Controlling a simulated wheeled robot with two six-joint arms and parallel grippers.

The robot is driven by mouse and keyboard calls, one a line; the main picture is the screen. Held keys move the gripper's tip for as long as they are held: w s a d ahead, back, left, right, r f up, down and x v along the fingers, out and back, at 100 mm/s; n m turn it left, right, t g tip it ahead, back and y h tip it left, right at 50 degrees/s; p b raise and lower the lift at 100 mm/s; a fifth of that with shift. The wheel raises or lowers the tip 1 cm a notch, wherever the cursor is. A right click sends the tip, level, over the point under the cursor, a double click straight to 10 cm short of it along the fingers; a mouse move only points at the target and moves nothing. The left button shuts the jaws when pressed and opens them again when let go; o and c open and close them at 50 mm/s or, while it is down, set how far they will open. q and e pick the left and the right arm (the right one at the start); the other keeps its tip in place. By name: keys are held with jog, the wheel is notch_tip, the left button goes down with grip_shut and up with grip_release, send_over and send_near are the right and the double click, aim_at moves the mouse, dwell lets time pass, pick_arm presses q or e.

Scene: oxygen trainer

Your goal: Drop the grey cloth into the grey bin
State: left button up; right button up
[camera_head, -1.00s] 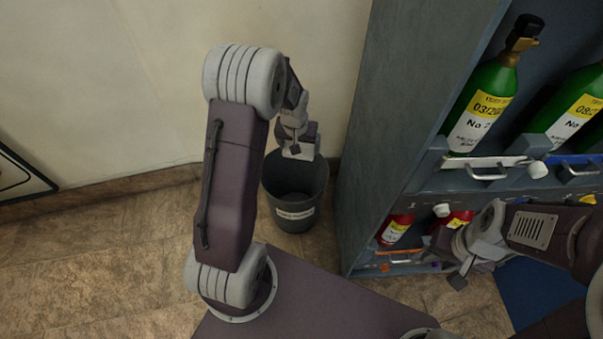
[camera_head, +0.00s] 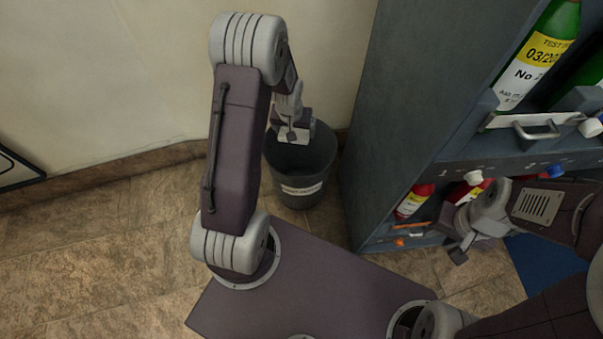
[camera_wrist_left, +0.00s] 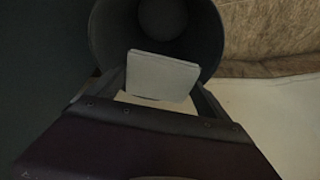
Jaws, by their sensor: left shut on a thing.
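The grey cloth (camera_wrist_left: 162,75) looks like a flat, pale folded square in the left wrist view. My left gripper (camera_wrist_left: 162,90) is shut on it. The dark grey bin (camera_wrist_left: 101,35) lies open beyond the cloth, and the cloth overlaps its near rim in that view. In the head view, my left gripper (camera_head: 293,131) hangs over the back part of the bin (camera_head: 300,190), which stands upright on the floor with a white label. My right gripper (camera_head: 462,247) is in front of the shelf unit, away from the bin; its finger gap is unclear.
A grey-blue shelf unit (camera_head: 385,130) stands close to the right of the bin. It holds green cylinders (camera_head: 535,60) above and red cylinders (camera_head: 415,200) below. The wall is right behind the bin. Tiled floor (camera_head: 105,245) to the left is clear.

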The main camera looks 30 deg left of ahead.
pick_arm(q)
jog(key=shift+f+b, duration=0.4)
jog(key=shift+f, duration=0.5)
pick_arm(e)
jog(key=shift+f, duration=0.85)
pick_arm(q)
jog(key=shift+r, duration=0.1)
jog(key=o, duration=1.1)
jog(key=shift+c, duration=0.2)
jog(key=p+v, duration=0.5)
jog(key=v, duration=0.3)
jog(key=shift+r, duration=0.25)
jog(key=shift+s+r+p, duration=0.2)
jog(key=shift+r+p, duration=0.1)
pick_arm(e)
notch_tip(320, 180, up, 5)
jog(key=shift+r, duration=0.15)
pick_arm(q)
jog(key=shift+f, duration=0.1)
